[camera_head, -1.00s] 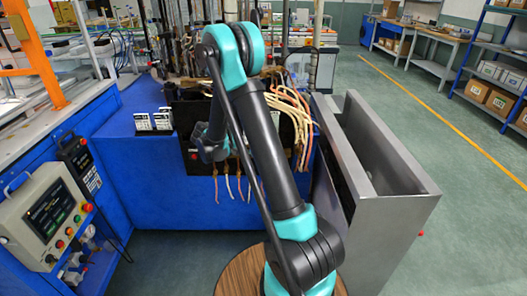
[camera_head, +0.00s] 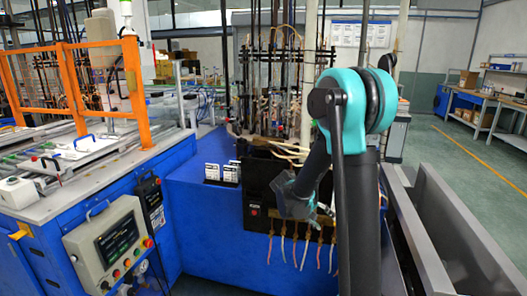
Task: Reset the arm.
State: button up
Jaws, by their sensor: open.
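My arm rises on the right of the head view, with a teal and black elbow at the top. Its forearm reaches down and left toward the front of the blue machine (camera_head: 215,235). My gripper (camera_head: 300,206) is at the forearm's end, in front of the machine's black panel (camera_head: 257,185). It is small and partly blurred in with the panel and hoses behind it. It is open, and I see nothing held in it. I cannot tell whether it touches the panel.
Hoses (camera_head: 301,250) hang below the black panel. White small boxes (camera_head: 221,173) stand on the blue top. A control box (camera_head: 113,245) is at the lower left. A grey metal bin (camera_head: 440,215) stands close on the right. Open floor (camera_head: 455,170) lies beyond it.

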jog(key=s+a+f+t+y, duration=0.1)
jog(key=s+y, duration=0.3)
jog(key=s, duration=0.7)
jog(key=s+a+t+y, duration=0.1)
jog(key=s+a+y, duration=0.3)
jog(key=s, duration=0.7)
jog(key=shift+a+f, duration=0.3)
jog(key=shift+f, duration=0.05)
